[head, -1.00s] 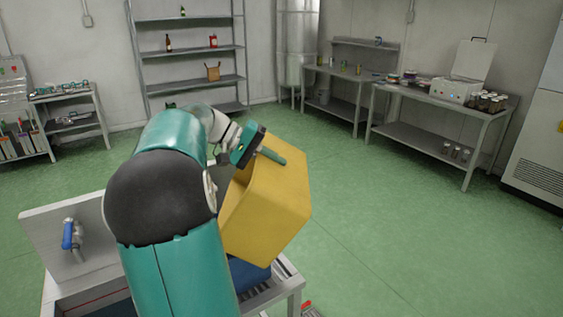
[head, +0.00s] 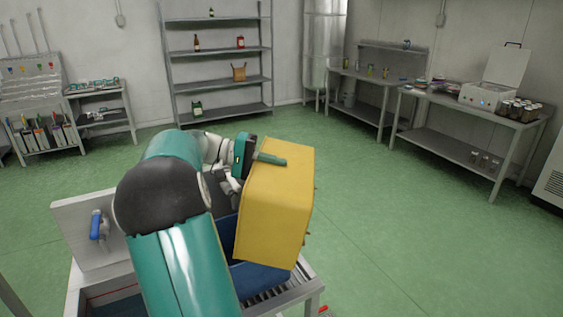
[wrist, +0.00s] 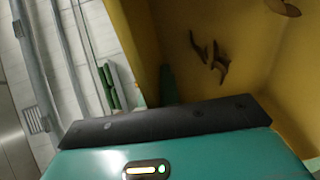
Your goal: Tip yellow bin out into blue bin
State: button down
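The yellow bin (head: 275,215) hangs tipped over the blue bin (head: 262,279) in the head view, its closed outer faces toward the camera. My gripper (head: 262,160) is at its upper edge, with one green finger lying along the outside. In the wrist view the yellow bin's inside (wrist: 240,60) shows a few dark, thin, curled pieces (wrist: 210,55) and a green finger (wrist: 165,85) against its wall. My gripper appears shut on the bin's rim. The blue bin is partly hidden behind the yellow bin and my arm; its contents cannot be seen.
The blue bin is on a grey metal stand (head: 300,290) with a slatted top and a blue-handled tap (head: 98,225) at left. Grey shelves (head: 220,85) and side tables (head: 470,150) stand well back. The green floor between is clear.

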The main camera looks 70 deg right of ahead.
aim_at(260, 166)
jog(key=shift+w+a+f+g, duration=0.2)
jog(key=shift+w+g, duration=0.15)
jog(key=shift+w, duration=0.25)
jog(key=shift+w+a+f+g, duration=0.15)
jog(key=shift+w+g, duration=0.15)
jog(key=shift+w, duration=0.3)
jog(key=shift+w+a+f+g, duration=0.1)
jog(key=shift+w+f+g, duration=0.1)
jog(key=shift+w+g, duration=0.3)
jog(key=shift+w+a+r+g+h, duration=0.15)
jog(key=shift+w+g, duration=0.15)
jog(key=shift+w, duration=0.3)
jog(key=shift+w+g+h, duration=0.1)
jog(key=shift+w+g, duration=0.15)
jog(key=shift+w, duration=0.4)
jog(key=shift+w+a+r+g+h, duration=0.15)
jog(key=shift+w+g, duration=0.15)
jog(key=shift+w, duration=0.3)
jog(key=shift+w, duration=0.15)
